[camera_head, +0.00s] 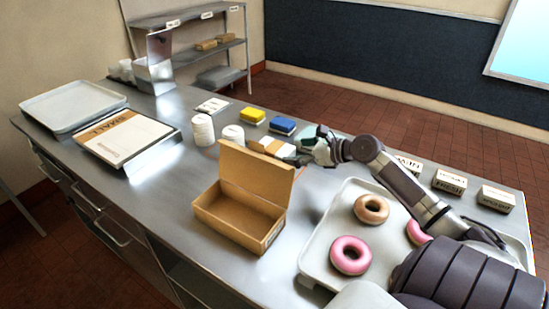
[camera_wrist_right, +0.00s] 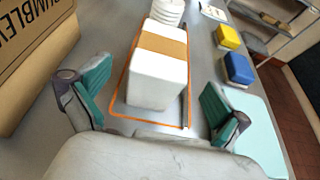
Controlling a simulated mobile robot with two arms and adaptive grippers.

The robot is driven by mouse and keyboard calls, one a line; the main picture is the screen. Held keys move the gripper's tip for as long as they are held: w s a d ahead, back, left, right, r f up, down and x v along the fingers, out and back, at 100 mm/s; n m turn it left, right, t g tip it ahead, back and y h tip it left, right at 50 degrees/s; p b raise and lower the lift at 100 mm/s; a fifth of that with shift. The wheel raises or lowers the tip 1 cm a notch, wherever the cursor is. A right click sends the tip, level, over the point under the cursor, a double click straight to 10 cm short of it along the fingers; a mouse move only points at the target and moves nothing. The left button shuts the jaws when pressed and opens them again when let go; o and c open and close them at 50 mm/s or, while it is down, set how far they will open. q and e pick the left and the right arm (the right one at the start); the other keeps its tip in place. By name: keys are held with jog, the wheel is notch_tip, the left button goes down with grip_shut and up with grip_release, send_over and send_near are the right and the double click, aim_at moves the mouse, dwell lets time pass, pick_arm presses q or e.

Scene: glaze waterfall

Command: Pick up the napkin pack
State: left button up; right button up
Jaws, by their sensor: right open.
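The napkin pack, a white block with a tan band, lies on the metal counter behind the open cardboard box in the head view (camera_head: 272,147). In the right wrist view the napkin pack (camera_wrist_right: 157,75) lies lengthwise ahead of my palm, inside an orange outline on the counter. My right gripper (camera_head: 306,146) is at the pack's right end in the head view. In the wrist view its green-padded fingers (camera_wrist_right: 155,98) are spread, one towards each side of the pack, with gaps between. My left gripper is not in view.
The open cardboard box (camera_head: 235,211) stands close in front of the pack. White cup stacks (camera_head: 203,130), a yellow sponge (camera_head: 253,115) and a blue sponge (camera_head: 282,125) are nearby. A tray (camera_head: 322,236) with donuts lies under my right arm.

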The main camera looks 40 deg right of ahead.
aim_at(278, 152)
jog(key=shift+w+f, duration=0.25)
jog(key=shift+w, duration=0.4)
jog(key=shift+w+f, duration=0.15)
jog(key=shift+w, duration=0.1)
jog(key=shift+w+a+f, duration=0.15)
jog(key=shift+w+a, duration=0.15)
jog(key=shift+w, duration=0.15)
jog(key=x, duration=0.3)
jog(key=shift+w+f+p, duration=0.2)
jog(key=shift+f+p, duration=0.15)
jog(key=shift+w+a+f, duration=0.1)
jog(key=shift+w+f, duration=0.05)
jog(key=shift+w, duration=0.1)
jog(key=shift+a, duration=0.1)
jog(key=shift+c, duration=1.2)
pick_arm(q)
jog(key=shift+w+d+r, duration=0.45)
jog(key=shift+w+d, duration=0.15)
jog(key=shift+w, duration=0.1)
pick_arm(e)
jog(key=shift+s, duration=0.1)
jog(key=c, duration=1)
